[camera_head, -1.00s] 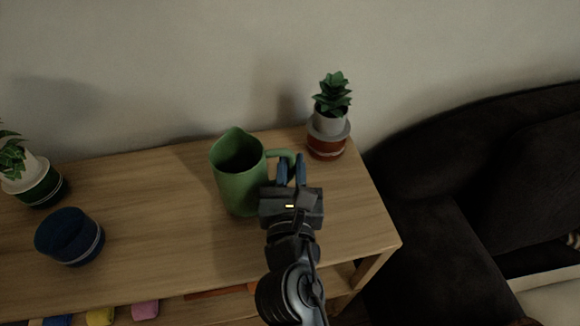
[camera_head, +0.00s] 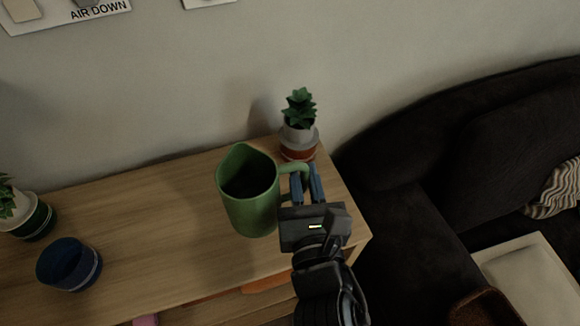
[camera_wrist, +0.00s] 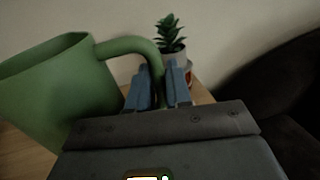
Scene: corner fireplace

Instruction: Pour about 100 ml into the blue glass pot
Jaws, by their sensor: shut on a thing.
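A green pitcher (camera_head: 250,205) is upright over the right part of the wooden shelf top in the head view, its handle to the right. My gripper (camera_head: 306,182) is shut on that handle. In the wrist view the pitcher (camera_wrist: 60,95) fills the left side and its handle runs between the fingers of my gripper (camera_wrist: 160,88). Its inside is dark, so I cannot tell the liquid level. The blue glass pot (camera_head: 69,265) stands at the left of the shelf top, open at the top, well apart from the pitcher.
A succulent in a grey and red pot (camera_head: 299,146) stands behind my gripper near the right edge. Another plant in a green pot (camera_head: 36,222) is at the far left. A dark sofa (camera_head: 420,170) is to the right. The wooden top (camera_head: 150,215) is clear between pot and pitcher.

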